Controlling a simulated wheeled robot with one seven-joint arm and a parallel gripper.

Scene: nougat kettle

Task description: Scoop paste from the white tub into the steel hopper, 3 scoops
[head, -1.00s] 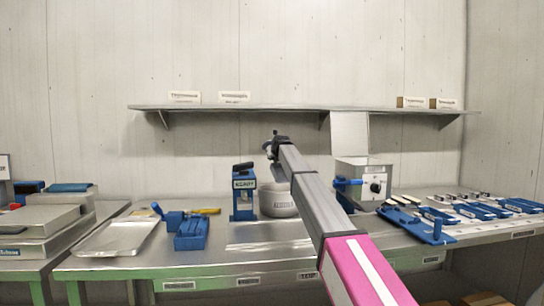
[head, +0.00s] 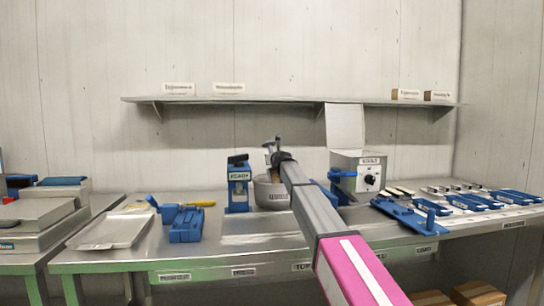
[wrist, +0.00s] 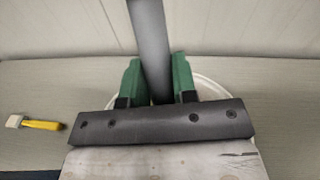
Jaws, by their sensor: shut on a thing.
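The white tub (head: 268,194), round with a label on its front, stands at the middle of the steel bench. Part of its pale rim (wrist: 217,87) shows behind my gripper in the wrist view. My gripper (wrist: 157,82) has green fingers shut on a thick grey handle (wrist: 149,35). In the head view my gripper (head: 272,152) is over the tub, and my arm covers part of the tub's right side. The tool's working end and the paste are hidden. The steel hopper is likely the grey box (head: 347,161) with a raised lid and a dial, right of the tub.
A blue stand (head: 238,190) is close left of the tub. Blue tools (head: 187,226) and a shallow metal tray (head: 112,231) lie further left. Blue fixtures (head: 405,212) cover the right. A yellow-handled brush (wrist: 40,124) lies left in the wrist view. A shelf (head: 230,101) runs behind.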

